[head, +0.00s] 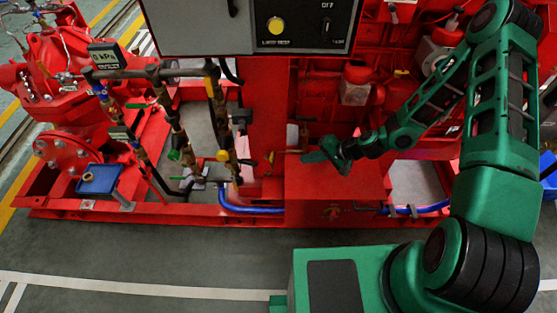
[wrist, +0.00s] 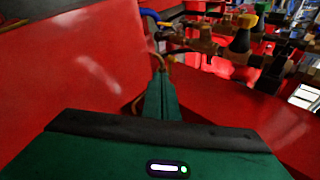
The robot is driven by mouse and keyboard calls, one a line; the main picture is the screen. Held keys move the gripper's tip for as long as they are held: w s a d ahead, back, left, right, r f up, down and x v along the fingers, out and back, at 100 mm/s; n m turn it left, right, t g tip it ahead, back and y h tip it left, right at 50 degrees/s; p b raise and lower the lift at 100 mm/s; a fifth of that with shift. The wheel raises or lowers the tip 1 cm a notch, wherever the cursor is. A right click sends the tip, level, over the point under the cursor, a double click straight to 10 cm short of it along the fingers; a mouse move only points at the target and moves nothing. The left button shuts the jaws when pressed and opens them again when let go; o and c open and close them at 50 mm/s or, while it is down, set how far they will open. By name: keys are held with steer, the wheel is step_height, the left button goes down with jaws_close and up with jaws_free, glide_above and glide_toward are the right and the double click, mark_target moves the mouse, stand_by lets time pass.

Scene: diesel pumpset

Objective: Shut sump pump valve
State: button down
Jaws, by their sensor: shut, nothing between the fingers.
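My gripper (head: 312,156) is in the middle of the head view, above the red box-shaped base section (head: 340,180). Its green fingers (wrist: 163,95) are together and empty in the wrist view. A thin brass-yellow part (wrist: 158,60) shows just beyond the fingertips; I cannot tell whether they touch it. In the head view a small yellow lever (head: 270,158) is left of my gripper. A small valve with a reddish handle (head: 333,211) is on the front of the base. No label shows which valve is the sump pump's.
Brass pipework with valves (head: 218,120) stands left of my gripper. A control panel (head: 300,25) hangs above. Blue hose (head: 245,208) runs along the base. A blue tray (head: 98,180) is at left. Red walls (wrist: 75,70) flank my gripper closely. The floor in front is clear.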

glide_toward(271, 157)
steer(key=s+f, duration=0.2)
steer(key=f, duration=0.1)
steer(key=shift+s+f, duration=0.25)
steer(key=shift+f, duration=0.05)
steer(key=a, duration=0.1)
steer(key=w+a, duration=0.1)
steer(key=a, duration=0.1)
steer(key=shift+w+a+r, duration=0.1)
steer(key=shift+w+r, duration=0.05)
steer(key=shift+w, duration=0.2)
